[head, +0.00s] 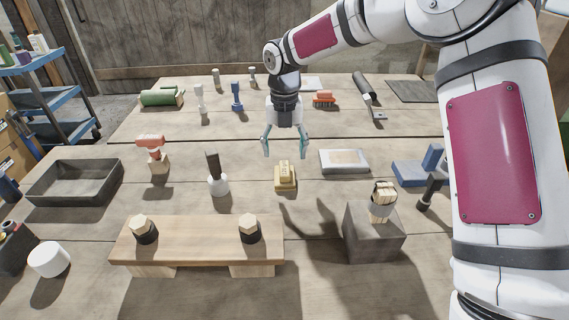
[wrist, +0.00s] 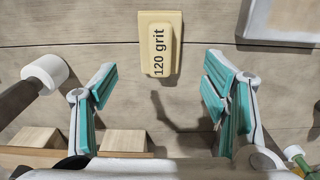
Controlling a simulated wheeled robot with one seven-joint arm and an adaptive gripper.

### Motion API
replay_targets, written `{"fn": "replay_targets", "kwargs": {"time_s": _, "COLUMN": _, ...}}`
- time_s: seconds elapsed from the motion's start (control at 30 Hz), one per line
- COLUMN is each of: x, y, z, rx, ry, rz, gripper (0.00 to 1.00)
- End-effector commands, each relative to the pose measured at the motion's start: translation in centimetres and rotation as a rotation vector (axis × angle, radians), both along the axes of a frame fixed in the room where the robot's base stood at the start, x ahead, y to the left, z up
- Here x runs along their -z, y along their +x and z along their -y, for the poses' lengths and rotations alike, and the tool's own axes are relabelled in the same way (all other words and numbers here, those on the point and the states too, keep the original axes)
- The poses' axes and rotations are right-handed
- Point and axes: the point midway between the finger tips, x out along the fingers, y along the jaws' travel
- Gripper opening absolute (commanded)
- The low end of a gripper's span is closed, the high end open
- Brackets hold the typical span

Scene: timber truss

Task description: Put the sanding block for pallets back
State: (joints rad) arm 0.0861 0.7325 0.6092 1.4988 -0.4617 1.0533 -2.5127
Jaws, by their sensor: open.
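A yellow sanding block (head: 286,177) with a raised grip sits on the workbench (head: 320,212) near the middle. In the wrist view its label reads "120 grit" on the block (wrist: 160,45). My gripper (head: 285,150) is open and empty, pointing down above and a little behind the block in the head view. In the wrist view the block is beyond the gap between the fingertips (wrist: 160,88), apart from both fingers. Nothing in view is marked as a place for pallets.
A grey-rimmed flat tray (head: 344,168) is right of the block, and a dark-handled brush (head: 217,179) left. In front are a wooden stand (head: 185,237) and a grey box (head: 373,242) bearing a cup. A dark empty tray (head: 75,183) is at left. Several tools stand behind.

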Motion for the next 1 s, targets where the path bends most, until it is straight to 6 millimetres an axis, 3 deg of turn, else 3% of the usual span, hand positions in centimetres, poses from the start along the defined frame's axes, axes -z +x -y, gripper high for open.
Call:
{"fn": "replay_targets", "kwargs": {"time_s": 0.2, "x": -3.0, "y": 0.0, "z": 0.0, "rx": 0.000, "ry": 0.000, "rz": 0.001, "gripper": 0.68}}
{"fn": "replay_targets", "kwargs": {"time_s": 0.63, "x": -4.6, "y": -0.6, "z": 0.4, "rx": 0.052, "ry": -0.011, "rz": 0.010, "gripper": 0.68}}
{"fn": "replay_targets", "kwargs": {"time_s": 0.77, "x": -6.8, "y": -2.3, "z": 1.7, "rx": 0.216, "ry": -0.042, "rz": 0.039, "gripper": 0.68}}
{"fn": "replay_targets", "kwargs": {"time_s": 1.0, "x": -11.6, "y": -7.5, "z": 5.5, "rx": 0.689, "ry": -0.083, "rz": 0.123, "gripper": 0.68}}
